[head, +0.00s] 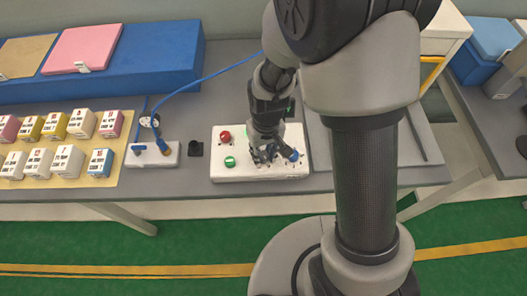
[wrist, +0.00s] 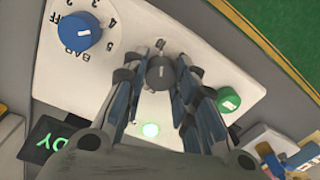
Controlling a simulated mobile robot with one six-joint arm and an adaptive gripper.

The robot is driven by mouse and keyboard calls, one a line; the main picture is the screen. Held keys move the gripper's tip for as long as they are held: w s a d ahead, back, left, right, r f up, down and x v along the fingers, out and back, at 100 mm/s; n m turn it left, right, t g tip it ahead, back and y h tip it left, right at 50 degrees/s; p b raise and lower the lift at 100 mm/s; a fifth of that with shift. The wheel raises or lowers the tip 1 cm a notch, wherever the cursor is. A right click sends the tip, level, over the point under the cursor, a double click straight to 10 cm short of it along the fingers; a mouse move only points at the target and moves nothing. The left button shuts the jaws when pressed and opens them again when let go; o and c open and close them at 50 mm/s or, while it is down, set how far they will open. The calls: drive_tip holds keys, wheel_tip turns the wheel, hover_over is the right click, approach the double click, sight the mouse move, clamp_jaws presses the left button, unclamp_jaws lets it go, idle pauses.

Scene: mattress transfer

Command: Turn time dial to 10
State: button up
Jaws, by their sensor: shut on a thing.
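The white control panel (head: 235,175) lies on the grey table, with my gripper (head: 265,153) reaching down over its middle. In the wrist view my gripper (wrist: 158,80) is shut on a dark grey round dial (wrist: 160,72), one finger on each side of it. This looks like the time dial. A light pointer mark shows on its top. Most of its scale is hidden by the fingers, with a few dark marks near the fingertips, so I cannot read its setting. In the head view my gripper hides this dial.
A blue knob (wrist: 80,30) with a BAR and OFF scale and a green button (wrist: 228,98) flank the dial. A red button (head: 225,136) sits at the panel's left. A gauge unit (head: 153,152) and several small boxes stand further left.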

drive_tip(key=o, duration=1.1)
drive_tip(key=r, duration=1.2)
drive_tip(key=shift+d, duration=0.25)
wheel_tip(320, 180, up, 9)
drive_tip(key=m+t, duration=0.1)
drive_tip(key=t, duration=0.1)
hover_over(266, 155)
drive_tip(key=s+d, duration=0.4)
drive_tip(key=d, duration=0.1)
drive_tip(key=s+d+r+t, duration=0.1)
drive_tip(key=s+r, duration=0.1)
drive_tip(key=s, duration=0.1)
drive_tip(key=s+d+r+m+t, duration=0.1)
drive_tip(key=s+d, duration=0.1)
drive_tip(key=s, duration=0.1)
drive_tip(key=s+d+r+m, duration=0.1)
drive_tip(key=s+d+r, duration=0.1)
drive_tip(key=s, duration=0.1)
drive_tip(key=shift+s+r+t, duration=0.35)
drive_tip(key=shift+t, duration=0.05)
